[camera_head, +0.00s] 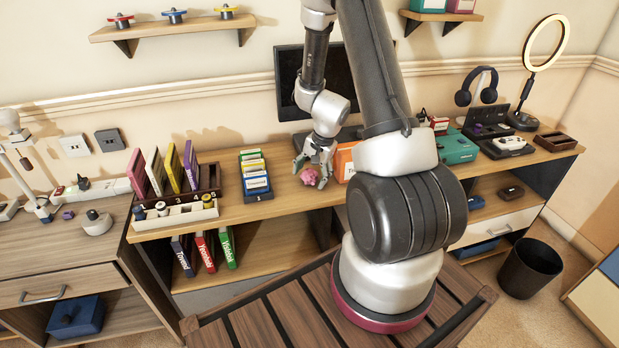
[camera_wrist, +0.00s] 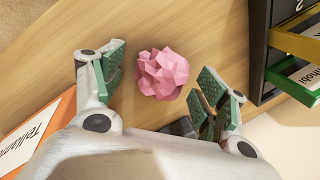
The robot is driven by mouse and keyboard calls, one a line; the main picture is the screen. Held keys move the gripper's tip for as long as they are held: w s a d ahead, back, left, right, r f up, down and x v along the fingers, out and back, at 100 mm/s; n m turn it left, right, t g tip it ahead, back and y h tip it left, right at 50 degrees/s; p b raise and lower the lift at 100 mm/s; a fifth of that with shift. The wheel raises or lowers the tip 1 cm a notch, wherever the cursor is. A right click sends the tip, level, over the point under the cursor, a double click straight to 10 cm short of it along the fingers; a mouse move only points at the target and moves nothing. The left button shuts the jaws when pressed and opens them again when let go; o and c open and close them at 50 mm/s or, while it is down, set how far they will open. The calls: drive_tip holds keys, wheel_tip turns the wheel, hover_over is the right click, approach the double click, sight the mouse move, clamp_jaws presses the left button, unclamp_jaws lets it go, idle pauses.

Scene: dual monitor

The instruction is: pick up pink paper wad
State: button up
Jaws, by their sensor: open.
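The pink paper wad (camera_head: 309,176) is a crumpled ball on the wooden desk top (camera_head: 283,195). In the wrist view the wad (camera_wrist: 162,74) lies between and slightly beyond the two fingertips, with bare desk around it. My gripper (camera_head: 316,165) is at the wad, and its fingers (camera_wrist: 158,86) stand apart on either side with green pads. A gap shows between the wad and each finger, so nothing is held. How high the fingertips are above the desk is hard to tell.
A black file holder with coloured cards (camera_head: 255,176) stands left of the wad. An orange box (camera_head: 344,161) stands close on the right, partly behind my arm. A monitor (camera_head: 340,72) is behind. The desk's front edge is near the wad.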

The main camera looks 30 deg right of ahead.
sight(311, 172)
drive_tip(key=c, duration=0.7)
drive_tip(key=shift+c, duration=0.2)
wheel_tip(311, 172, up, 10)
drive_tip(key=shift+f, duration=0.1)
drive_tip(key=shift+a, duration=0.1)
idle(0.4)
